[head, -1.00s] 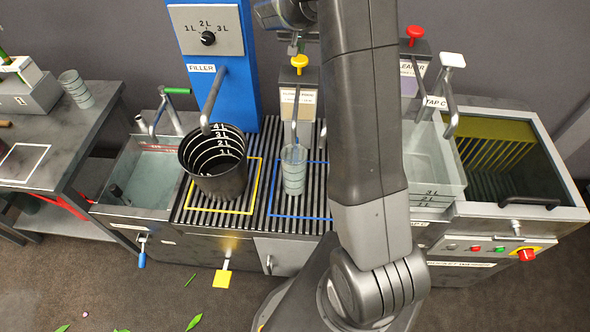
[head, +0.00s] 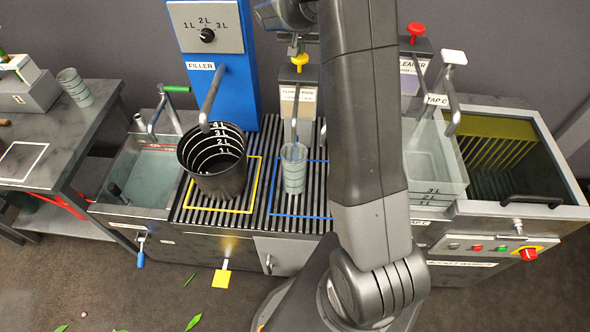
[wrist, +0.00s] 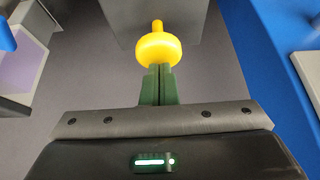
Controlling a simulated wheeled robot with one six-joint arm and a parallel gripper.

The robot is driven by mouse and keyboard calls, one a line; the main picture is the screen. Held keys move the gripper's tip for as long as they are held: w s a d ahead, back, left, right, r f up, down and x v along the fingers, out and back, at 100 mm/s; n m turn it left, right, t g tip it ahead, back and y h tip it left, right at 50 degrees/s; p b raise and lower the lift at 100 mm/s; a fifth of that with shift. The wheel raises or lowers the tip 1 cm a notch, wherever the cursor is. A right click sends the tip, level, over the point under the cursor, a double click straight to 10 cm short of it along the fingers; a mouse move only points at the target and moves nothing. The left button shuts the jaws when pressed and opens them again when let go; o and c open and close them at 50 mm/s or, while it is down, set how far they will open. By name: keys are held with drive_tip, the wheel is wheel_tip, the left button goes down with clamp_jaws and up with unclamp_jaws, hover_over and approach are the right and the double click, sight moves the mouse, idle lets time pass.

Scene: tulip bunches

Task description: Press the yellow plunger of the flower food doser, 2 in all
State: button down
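The flower food doser (head: 286,76) is a grey box with a white label, standing at the back of the bench in the head view. Its yellow plunger (head: 299,60) sticks up from the top. In the wrist view the yellow knob (wrist: 158,50) is just beyond my fingertips. My gripper (wrist: 158,70) has its green fingers together with nothing between them. The tips overlap the knob's near edge in the picture; I cannot tell whether they touch it. In the head view my gripper (head: 294,48) is above and beside the plunger, partly hidden by my arm.
A ribbed grey-green cup (head: 293,172) stands below the doser's spout, inside a blue outline. A black bucket (head: 212,178) stands left of it, under the blue filler (head: 222,100). A cleaner doser with a red plunger (head: 416,30) is to the right.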

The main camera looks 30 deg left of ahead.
sight(300, 57)
drive_tip(key=shift+f+b, duration=1.4)
drive_tip(key=shift+f, duration=0.3)
wheel_tip(300, 57, up, 8)
drive_tip(key=p, duration=0.4)
drive_tip(key=shift+f+p, duration=0.2)
drive_tip(key=shift+p, duration=0.1)
